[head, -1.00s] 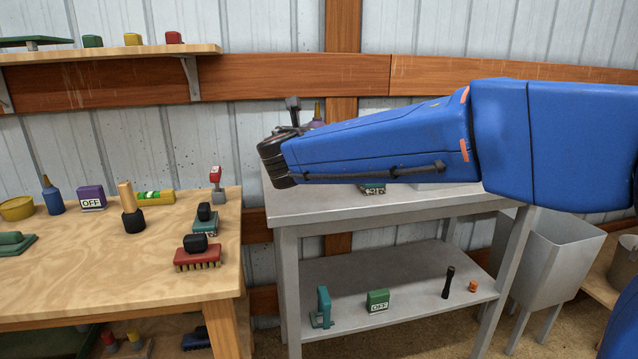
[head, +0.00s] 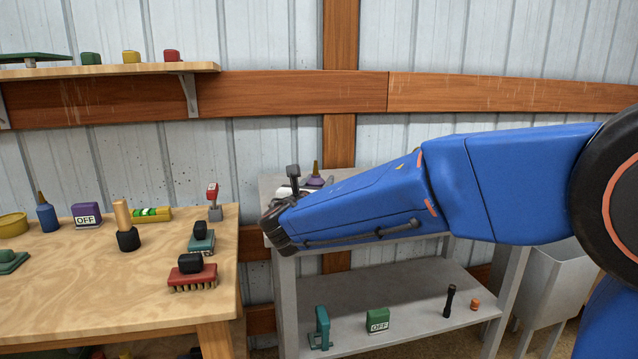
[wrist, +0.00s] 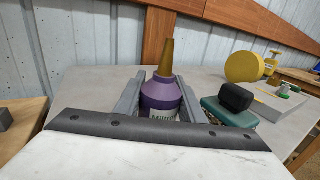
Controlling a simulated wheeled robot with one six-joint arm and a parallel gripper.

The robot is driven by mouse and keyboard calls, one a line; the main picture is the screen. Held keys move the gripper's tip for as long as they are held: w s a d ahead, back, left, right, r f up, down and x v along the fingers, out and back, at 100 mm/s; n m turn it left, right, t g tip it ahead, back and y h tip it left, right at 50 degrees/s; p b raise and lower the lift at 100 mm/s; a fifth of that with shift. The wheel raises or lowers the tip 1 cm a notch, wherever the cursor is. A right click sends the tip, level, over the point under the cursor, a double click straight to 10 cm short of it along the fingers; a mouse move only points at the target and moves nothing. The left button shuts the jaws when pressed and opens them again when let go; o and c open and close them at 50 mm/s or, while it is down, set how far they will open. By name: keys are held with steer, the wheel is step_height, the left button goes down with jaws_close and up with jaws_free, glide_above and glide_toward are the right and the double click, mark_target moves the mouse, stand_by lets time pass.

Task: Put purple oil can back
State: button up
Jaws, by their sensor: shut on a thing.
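The purple oil can (wrist: 162,92) has a tall tan nozzle and a white label. In the wrist view it stands upright between the two grey fingers of my gripper (wrist: 160,88), which is shut on it. In the head view the oil can (head: 315,180) shows just past my blue forearm, over the grey metal table (head: 272,188). My forearm hides its lower part and most of the gripper there. I cannot tell whether the can's base touches the tabletop.
Right of the can in the wrist view are a teal brush with a black handle (wrist: 235,97), a yellow tin (wrist: 241,67) and a yellow oil can (wrist: 271,64). The wooden workbench (head: 110,280) at left holds several tools. Left of the can, the tabletop looks clear.

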steer(key=shift+f, duration=0.15)
steer(key=o, duration=1.3)
steer(key=shift+s, duration=0.1)
steer(key=s, duration=0.4)
steer(key=s+a, duration=0.1)
steer(key=s, duration=0.2)
steer(key=s+a, duration=0.1)
steer(key=s, duration=0.3)
steer(key=shift+s+a, duration=0.15)
steer(key=shift+s, duration=0.15)
